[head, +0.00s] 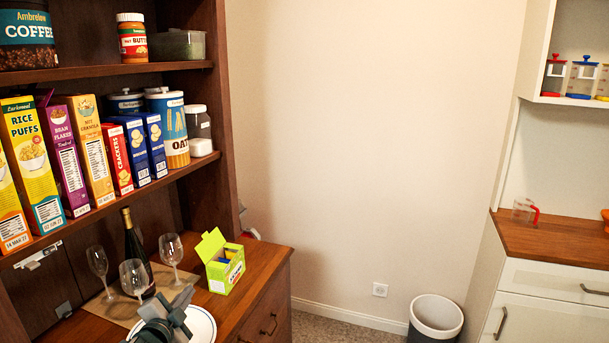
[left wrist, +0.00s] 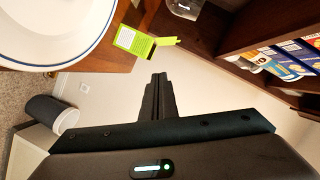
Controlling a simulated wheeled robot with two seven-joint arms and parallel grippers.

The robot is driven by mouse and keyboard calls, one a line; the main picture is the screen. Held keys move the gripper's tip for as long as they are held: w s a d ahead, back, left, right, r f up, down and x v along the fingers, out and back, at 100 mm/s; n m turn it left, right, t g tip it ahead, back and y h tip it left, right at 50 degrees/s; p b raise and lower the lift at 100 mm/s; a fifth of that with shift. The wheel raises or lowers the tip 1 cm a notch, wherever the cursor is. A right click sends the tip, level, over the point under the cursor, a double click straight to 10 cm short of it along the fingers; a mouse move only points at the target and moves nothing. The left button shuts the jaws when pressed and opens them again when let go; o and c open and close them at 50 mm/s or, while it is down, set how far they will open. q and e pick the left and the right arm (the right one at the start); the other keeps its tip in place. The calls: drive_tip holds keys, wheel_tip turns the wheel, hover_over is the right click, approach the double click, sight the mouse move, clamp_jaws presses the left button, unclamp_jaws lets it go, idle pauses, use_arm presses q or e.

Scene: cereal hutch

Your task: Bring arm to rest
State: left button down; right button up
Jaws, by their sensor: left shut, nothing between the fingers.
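My left gripper (head: 182,298) shows at the bottom of the head view, above the wooden counter (head: 262,256) of the hutch and in front of a white plate (head: 205,327). In the left wrist view its fingers (left wrist: 158,82) are together with nothing between them. The plate's rim also shows in the left wrist view (left wrist: 58,62), at the upper left. My right gripper is in neither view.
Wine glasses (head: 171,251) and a dark bottle (head: 134,254) stand close behind the gripper. An open green box (head: 222,264) stands to its right. Cereal boxes (head: 67,160) fill the shelf above. A bin (head: 435,318) stands on the floor at right.

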use_arm(q)
drive_tip(key=s+d+f+n+g, duration=0.25)
drive_tip(key=s+f, duration=0.45)
drive_tip(key=s, duration=0.4)
drive_tip(key=s+d+f+n+g, duration=0.25)
drive_tip(key=s+f, duration=0.35)
drive_tip(key=s, duration=0.5)
drive_tip(key=s+d+f+n+g, duration=0.25)
drive_tip(key=s+f, duration=0.45)
drive_tip(key=s, duration=0.4)
drive_tip(key=s+n+g, duration=0.3)
drive_tip(key=s+g, duration=0.2)
drive_tip(key=s, duration=1.2)
wheel_tip(320, 180, down, 26)
drive_tip(key=w+d, duration=0.1)
drive_tip(key=d, duration=0.1)
drive_tip(key=s+a+f, duration=0.1)
drive_tip(key=s+f, duration=0.6)
drive_tip(key=f, duration=0.2)
drive_tip(key=s+a+f+m, duration=0.1)
drive_tip(key=s+f, duration=0.6)
drive_tip(key=f, duration=0.3)
